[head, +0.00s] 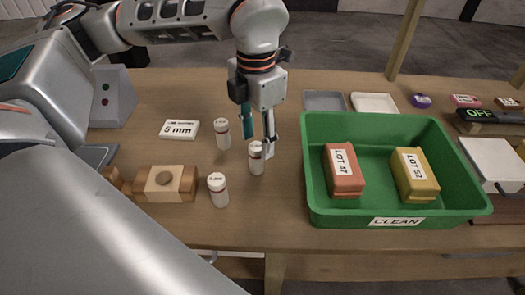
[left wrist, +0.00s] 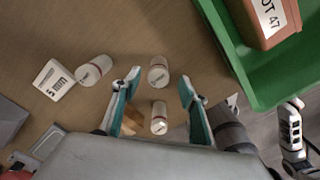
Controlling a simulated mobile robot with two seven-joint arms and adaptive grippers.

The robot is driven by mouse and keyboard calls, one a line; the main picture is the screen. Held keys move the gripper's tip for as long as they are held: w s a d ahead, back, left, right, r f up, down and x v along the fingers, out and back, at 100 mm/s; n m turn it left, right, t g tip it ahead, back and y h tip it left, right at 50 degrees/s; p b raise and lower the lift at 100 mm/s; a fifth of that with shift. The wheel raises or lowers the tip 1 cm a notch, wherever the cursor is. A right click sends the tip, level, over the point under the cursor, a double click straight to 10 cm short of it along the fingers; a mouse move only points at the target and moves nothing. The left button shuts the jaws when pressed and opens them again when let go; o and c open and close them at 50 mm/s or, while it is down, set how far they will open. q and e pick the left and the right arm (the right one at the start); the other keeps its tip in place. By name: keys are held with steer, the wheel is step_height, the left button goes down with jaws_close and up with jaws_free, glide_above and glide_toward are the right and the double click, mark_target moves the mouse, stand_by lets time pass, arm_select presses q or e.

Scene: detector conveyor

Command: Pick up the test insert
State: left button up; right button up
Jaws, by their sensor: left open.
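Three small white capped vials with printed labels stand on the wooden table; I cannot tell from the labels which is the test insert. One vial (head: 222,134) stands near the "5 mm" card, one (head: 256,158) stands under my left gripper, and one (head: 217,190) stands nearer me by the wooden block. My left gripper (head: 259,140) points down, open and empty. In the left wrist view its fingers (left wrist: 158,84) are spread, with one vial (left wrist: 158,72) showing between and just beyond the tips. Another vial (left wrist: 159,118) shows lower between the fingers.
A green tray (head: 397,222) marked CLEAN holds a red LOT 47 block and a yellow LOT 52 block, close right of the gripper. A wooden block (head: 184,173) and the "5 mm" card (head: 179,130) lie left. Grey and white shallow trays (head: 374,103) lie behind.

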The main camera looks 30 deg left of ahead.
mark_target(257, 158)
arm_select(q)
step_height(257, 158, down, 2)
steer(key=shift+s+f, duration=0.1)
steer(key=shift+f, duration=0.15)
step_height(257, 158, down, 4)
steer(key=shift+a+f+b, duration=0.15)
steer(key=shift+b, duration=0.15)
steer(key=c, duration=1.2)
